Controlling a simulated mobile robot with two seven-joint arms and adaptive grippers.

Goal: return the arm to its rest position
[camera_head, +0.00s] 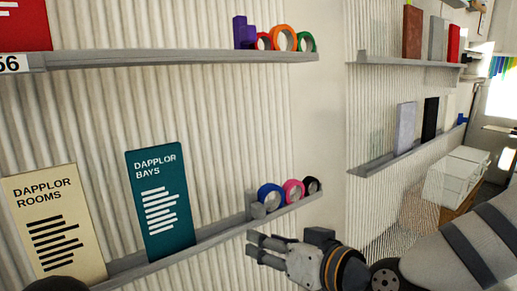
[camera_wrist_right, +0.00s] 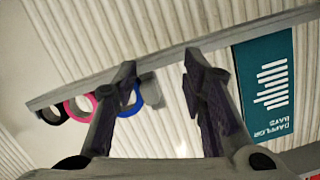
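My right gripper (camera_head: 254,246) is in front of the lower left shelf in the head view, just below the tape rolls at its right end. In the right wrist view the right gripper (camera_wrist_right: 158,68) has its two fingers spread apart with nothing held between them. The shelf edge and ribbed wall show behind the fingers. My right arm comes in from the right. My left gripper cannot be made out; only a dark rounded shape shows at the bottom left edge.
The lower shelf (camera_head: 205,243) holds a cream board (camera_head: 55,220), a teal board (camera_head: 160,205), and blue (camera_head: 270,197), pink (camera_head: 293,192) and black (camera_head: 312,186) tape rolls. An upper shelf (camera_head: 180,58) holds more rolls. Shelves with upright blocks (camera_head: 405,128) stand at right.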

